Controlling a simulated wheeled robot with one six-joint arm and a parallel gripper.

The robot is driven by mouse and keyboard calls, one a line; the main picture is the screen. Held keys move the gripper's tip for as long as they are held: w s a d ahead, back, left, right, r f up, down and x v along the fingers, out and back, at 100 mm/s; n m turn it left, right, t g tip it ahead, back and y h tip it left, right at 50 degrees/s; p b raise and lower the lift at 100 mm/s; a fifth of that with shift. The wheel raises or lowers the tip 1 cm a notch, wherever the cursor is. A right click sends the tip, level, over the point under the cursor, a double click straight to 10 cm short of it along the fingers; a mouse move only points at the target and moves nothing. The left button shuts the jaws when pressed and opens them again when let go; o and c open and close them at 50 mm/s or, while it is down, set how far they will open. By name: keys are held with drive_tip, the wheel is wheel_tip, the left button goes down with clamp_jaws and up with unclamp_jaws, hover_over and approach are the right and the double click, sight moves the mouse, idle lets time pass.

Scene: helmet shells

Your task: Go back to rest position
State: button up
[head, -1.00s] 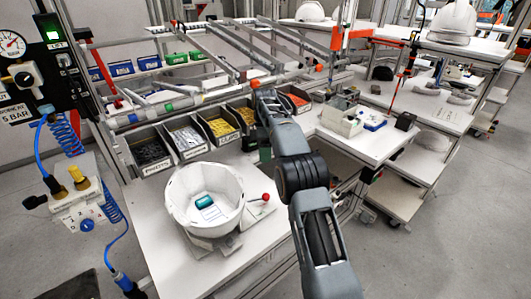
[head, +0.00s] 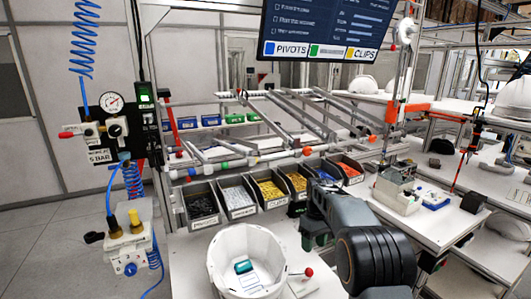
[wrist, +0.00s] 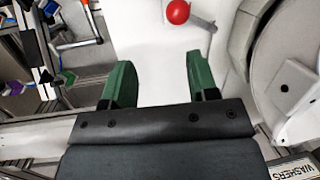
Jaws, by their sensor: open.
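My gripper (wrist: 160,78) shows in the wrist view with its two green fingers apart and nothing between them. In the head view my arm comes up from the lower right, and the gripper (head: 308,232) hangs just in front of the parts bins, partly hidden by my arm. The white helmet shell (head: 220,262) lies open side up on the bench, to the left of the gripper. A teal piece (head: 243,266) and a white label (head: 249,283) are inside it. The shell also fills the right edge of the wrist view (wrist: 296,95).
A red ball knob (head: 309,272) stands right of the shell. Several bins of parts, including one of yellow clips (head: 271,190), line the bench's back under sloping rails. A screen (head: 325,30) hangs above. A side table (head: 430,215) holds boxes at right. Grey floor lies left.

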drive_tip(key=s+r+m+t, duration=0.3)
drive_tip(key=s, duration=1)
drive_tip(key=s+r+m+t, duration=0.3)
drive_tip(key=s+r+t, duration=0.1)
drive_tip(key=s, duration=0.9)
drive_tip(key=shift+s+d+h, duration=0.3)
drive_tip(key=shift+s, duration=0.05)
drive_tip(key=shift+c, duration=1)
drive_tip(key=shift+a, duration=0.15)
